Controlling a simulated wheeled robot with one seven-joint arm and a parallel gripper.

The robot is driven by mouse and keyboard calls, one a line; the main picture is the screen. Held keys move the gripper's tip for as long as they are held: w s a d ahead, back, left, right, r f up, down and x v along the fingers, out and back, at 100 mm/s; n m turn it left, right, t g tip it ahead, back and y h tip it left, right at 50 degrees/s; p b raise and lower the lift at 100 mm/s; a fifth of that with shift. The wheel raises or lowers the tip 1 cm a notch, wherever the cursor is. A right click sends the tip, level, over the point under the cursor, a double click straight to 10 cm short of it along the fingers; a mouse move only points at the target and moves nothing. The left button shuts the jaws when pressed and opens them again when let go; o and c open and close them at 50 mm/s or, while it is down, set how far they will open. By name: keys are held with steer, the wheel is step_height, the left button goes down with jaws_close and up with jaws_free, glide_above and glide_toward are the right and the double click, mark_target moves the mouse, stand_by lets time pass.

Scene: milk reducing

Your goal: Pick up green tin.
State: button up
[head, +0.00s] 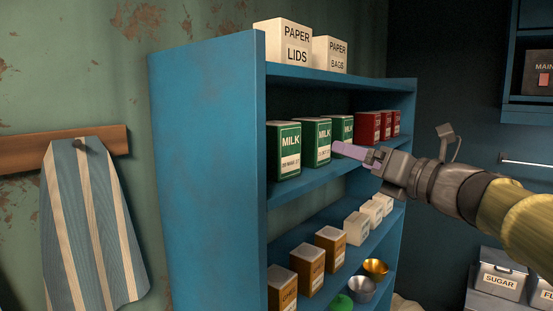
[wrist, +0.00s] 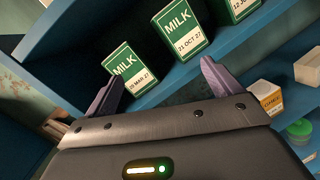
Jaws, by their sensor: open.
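Three green tins labelled MILK stand in a row on the upper shelf: the left tin (head: 284,152), the middle tin (head: 316,143) and the right tin (head: 343,128). In the wrist view they appear tilted: the left tin (wrist: 122,62), the middle tin (wrist: 180,30), dated 21 OCT 27, and the right tin (wrist: 238,8), cut off by the top edge. My gripper (head: 338,149) is in front of the right-hand part of this row. Its purple fingers (wrist: 160,74) are apart and empty, pointing toward the left and middle tins. One finger overlaps the left tin's lower edge in that view.
The blue shelf unit (head: 205,170) has a solid side panel at left. Red tins (head: 368,127) stand right of the green ones. White paper boxes (head: 283,42) sit on top.

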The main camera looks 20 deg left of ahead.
mark_target(293, 147)
steer(key=s+n+g, duration=0.1)
steer(key=n, duration=0.1)
steer(key=s+a+r+n+g, duration=0.1)
steer(key=n, duration=0.1)
steer(key=s+a+n+g, duration=0.1)
steer(key=s+n, duration=0.1)
steer(key=n, duration=0.1)
steer(key=shift+r+g+y, duration=0.15)
steer(key=shift+g+y, duration=0.25)
steer(key=shift+a, duration=0.15)
steer(key=p+x, duration=0.5)
steer(key=x, duration=0.6)
steer(key=shift+w+a+r+p, duration=0.1)
steer(key=shift+w+a+p, duration=0.1)
steer(key=shift+a+p, duration=0.15)
steer(key=shift+w+a, duration=0.1)
steer(key=shift+a, duration=0.1)
steer(key=shift+d, duration=0.1)
